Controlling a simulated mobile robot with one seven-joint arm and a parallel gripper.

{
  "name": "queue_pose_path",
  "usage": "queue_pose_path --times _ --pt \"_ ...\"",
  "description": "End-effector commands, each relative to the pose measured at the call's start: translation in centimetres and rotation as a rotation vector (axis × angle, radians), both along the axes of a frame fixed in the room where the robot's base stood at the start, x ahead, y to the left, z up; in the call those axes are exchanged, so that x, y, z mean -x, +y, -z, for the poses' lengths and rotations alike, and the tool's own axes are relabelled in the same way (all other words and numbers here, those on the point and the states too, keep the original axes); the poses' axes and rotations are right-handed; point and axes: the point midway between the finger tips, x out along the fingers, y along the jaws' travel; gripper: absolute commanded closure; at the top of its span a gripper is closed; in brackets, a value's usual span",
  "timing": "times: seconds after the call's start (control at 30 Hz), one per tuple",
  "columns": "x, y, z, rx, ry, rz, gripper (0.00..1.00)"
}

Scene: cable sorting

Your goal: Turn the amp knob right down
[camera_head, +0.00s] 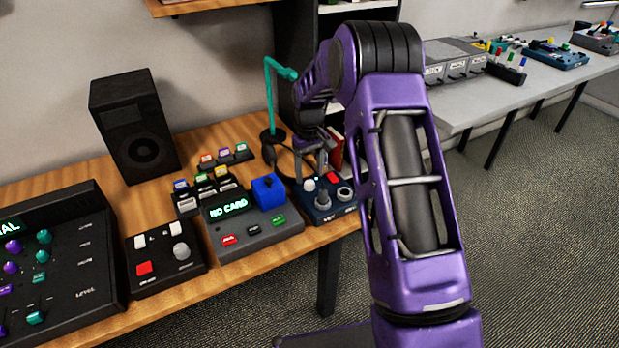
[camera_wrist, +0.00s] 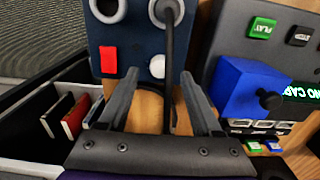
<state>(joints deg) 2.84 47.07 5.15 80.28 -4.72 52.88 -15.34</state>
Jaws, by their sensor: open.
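A dark blue box (camera_head: 322,212), apparently the amp, sits at the desk's right end; its labels are too small to read. It also fills the top of the wrist view (camera_wrist: 130,40). It carries a round white knob (camera_wrist: 157,67), a red square button (camera_wrist: 109,62) and two silver-ringed round fittings; which one is the amp knob is not certain. The white knob also shows in the head view (camera_head: 309,184). My gripper (camera_wrist: 158,80) is open and empty, its fingertips to either side of the white knob in the wrist view. Contact cannot be told.
A black cable (camera_wrist: 168,100) passes between my fingers. A teal headphone stand (camera_head: 270,95) rises behind the box. A NO CARD player (camera_head: 255,240) with a blue block (camera_head: 268,190) stands left of it. A speaker (camera_head: 135,120) and mixer (camera_head: 60,270) are further left.

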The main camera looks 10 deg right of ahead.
Motion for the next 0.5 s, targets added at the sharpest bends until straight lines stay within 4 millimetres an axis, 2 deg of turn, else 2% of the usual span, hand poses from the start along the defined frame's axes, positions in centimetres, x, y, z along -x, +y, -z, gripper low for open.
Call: queue_pose_path --times 0.03,0.3,0.5 --pt "-0.1 0.0 -1.5 -0.001 -0.005 0.0 0.34" --pt "-0.1 0.0 -8.3 0.0 -0.005 0.0 0.34" --pt "-0.1 0.0 -12.2 0.001 -0.004 -0.001 0.34"
